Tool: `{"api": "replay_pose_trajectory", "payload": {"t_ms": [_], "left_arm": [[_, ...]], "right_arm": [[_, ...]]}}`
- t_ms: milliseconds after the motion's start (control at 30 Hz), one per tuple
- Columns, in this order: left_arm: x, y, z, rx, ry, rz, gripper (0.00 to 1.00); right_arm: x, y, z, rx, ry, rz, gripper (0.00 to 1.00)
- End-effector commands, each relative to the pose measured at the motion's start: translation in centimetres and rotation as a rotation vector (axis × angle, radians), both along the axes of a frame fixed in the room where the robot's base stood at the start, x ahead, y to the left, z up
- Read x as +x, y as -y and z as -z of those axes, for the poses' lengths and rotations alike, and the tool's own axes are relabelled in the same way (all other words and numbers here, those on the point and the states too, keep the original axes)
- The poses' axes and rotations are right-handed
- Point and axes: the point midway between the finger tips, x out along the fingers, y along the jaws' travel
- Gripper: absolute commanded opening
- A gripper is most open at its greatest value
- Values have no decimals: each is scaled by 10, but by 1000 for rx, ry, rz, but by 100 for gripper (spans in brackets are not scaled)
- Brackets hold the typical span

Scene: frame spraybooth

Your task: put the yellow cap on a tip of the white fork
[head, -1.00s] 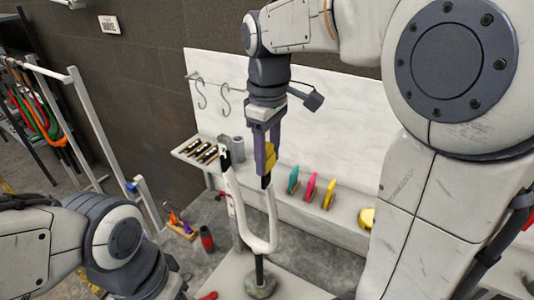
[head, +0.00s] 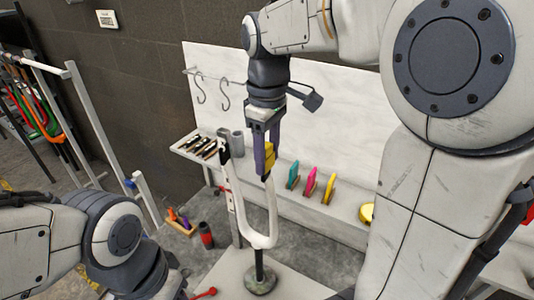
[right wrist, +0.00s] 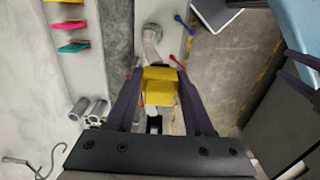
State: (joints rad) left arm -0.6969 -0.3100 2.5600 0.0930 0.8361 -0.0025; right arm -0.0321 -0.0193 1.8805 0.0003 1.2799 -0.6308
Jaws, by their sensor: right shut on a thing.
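The white fork (head: 272,222) stands upright on a round grey base, with two prongs pointing up. Its left tip (head: 222,150) is dark and bare. My right gripper (head: 266,168) is shut on the yellow cap (head: 270,156), above the dark right tip (head: 266,177). Whether cap and tip touch is unclear. In the right wrist view the yellow cap (right wrist: 159,86) sits between the fingers and hides the tip below it. My left arm shows at lower left in the head view; its gripper is out of frame.
A shelf behind the fork carries pink (head: 311,182), teal and yellow pieces, dark tools (head: 202,146) and grey cups (head: 237,142). Hooks (head: 224,97) hang on a rail above. A white rack (head: 90,125) stands at left. A red-and-black cylinder (head: 206,235) stands lower left.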

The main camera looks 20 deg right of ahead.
Motion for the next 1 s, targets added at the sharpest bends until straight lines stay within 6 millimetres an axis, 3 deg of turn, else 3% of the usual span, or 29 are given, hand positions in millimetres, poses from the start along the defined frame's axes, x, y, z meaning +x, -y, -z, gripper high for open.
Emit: {"api": "replay_pose_trajectory", "payload": {"t_ms": [633, 667, 733, 1000], "left_arm": [[0, 0, 9, 0, 0, 0, 50], [0, 0, 9, 0, 0, 0, 50], [0, 0, 9, 0, 0, 0, 50], [0, 0, 9, 0, 0, 0, 50]], "right_arm": [[0, 0, 14, -1, -1, 0, 1], [0, 0, 13, 0, 0, 0, 60], [0, 0, 13, 0, 0, 0, 87], [0, 0, 13, 0, 0, 0, 87]]}}
